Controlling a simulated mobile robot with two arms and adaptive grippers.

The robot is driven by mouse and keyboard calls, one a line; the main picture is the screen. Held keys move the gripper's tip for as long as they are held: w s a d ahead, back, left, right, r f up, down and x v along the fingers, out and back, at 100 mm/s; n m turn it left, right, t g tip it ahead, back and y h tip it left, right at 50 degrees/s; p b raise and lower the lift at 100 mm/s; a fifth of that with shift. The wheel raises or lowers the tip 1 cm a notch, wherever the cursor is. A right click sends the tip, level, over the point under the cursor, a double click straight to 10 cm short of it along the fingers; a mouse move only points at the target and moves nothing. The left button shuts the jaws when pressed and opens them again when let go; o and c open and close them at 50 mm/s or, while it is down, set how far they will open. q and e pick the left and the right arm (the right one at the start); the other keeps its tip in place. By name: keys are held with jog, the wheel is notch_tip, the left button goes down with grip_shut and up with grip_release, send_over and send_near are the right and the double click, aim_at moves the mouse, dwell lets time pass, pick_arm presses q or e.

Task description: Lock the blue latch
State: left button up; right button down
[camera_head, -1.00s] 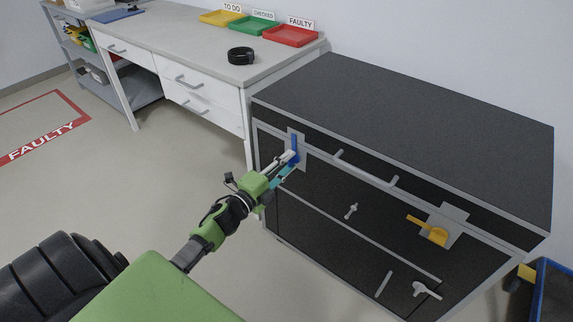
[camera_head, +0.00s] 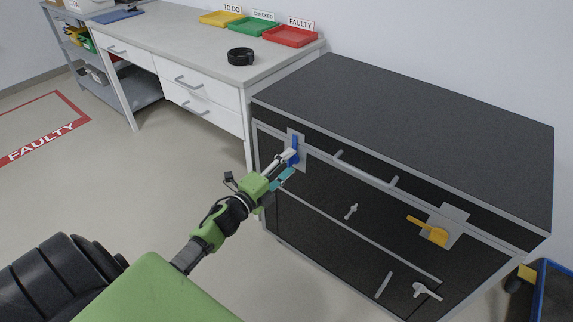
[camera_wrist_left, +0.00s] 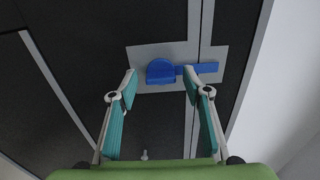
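The blue latch (camera_head: 295,143) is on a grey plate at the upper left of the black cabinet's front. Its bar points upward in the head view. In the left wrist view the latch has a rounded blue body (camera_wrist_left: 160,73) and a bar extending right across the seam beside it. My left gripper (camera_head: 290,164) is at the latch with its fingers spread. In the left wrist view the open gripper (camera_wrist_left: 160,84) has one finger on each side of the rounded body; the right fingertip overlaps the bar. Contact cannot be told. My right gripper is not in view.
The black cabinet (camera_head: 420,110) also carries a yellow latch (camera_head: 432,232) on the right, a long grey handle bar and smaller handles. A white workbench (camera_head: 185,45) with coloured trays stands behind left. A blue bin (camera_head: 553,290) is at lower right. Floor on the left is clear.

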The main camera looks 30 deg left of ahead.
pick_arm(q)
jog(key=s, duration=1.2)
jog(key=shift+a, duration=0.45)
